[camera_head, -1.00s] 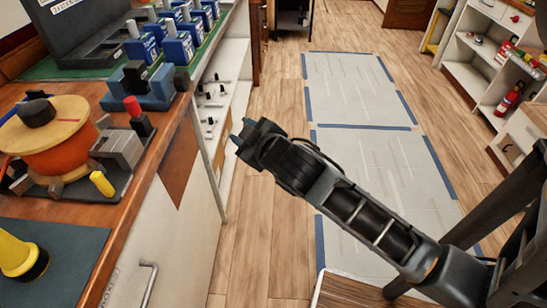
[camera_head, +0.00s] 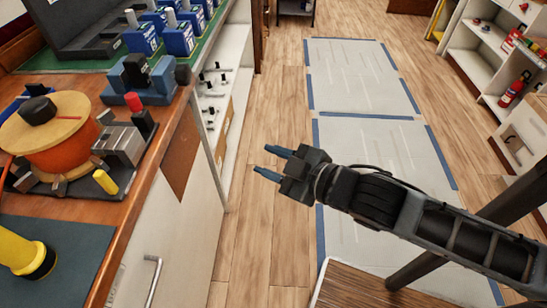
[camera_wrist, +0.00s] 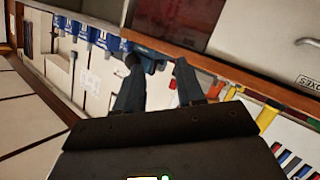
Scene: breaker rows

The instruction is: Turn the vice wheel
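A blue vice (camera_head: 149,88) with a dark upright jaw sits at the right edge of the wooden bench, with a dark round knob (camera_head: 183,74) on its right end, which looks like the wheel. The vice also shows in the wrist view (camera_wrist: 148,60), partly hidden behind my fingers. My gripper (camera_head: 263,160) is over the floor, to the right of the bench and apart from the vice, its fingers pointing left toward the bench. The two fingers are spread with nothing between them, also in the wrist view (camera_wrist: 160,88).
Near the vice are a grey block device with a red-topped lever (camera_head: 138,112), an orange drum with a wooden disc (camera_head: 55,135) and a yellow object (camera_head: 28,255). Blue breakers (camera_head: 180,35) stand behind. A drawer handle (camera_head: 152,278) sticks out below. The taped floor (camera_head: 345,80) is open.

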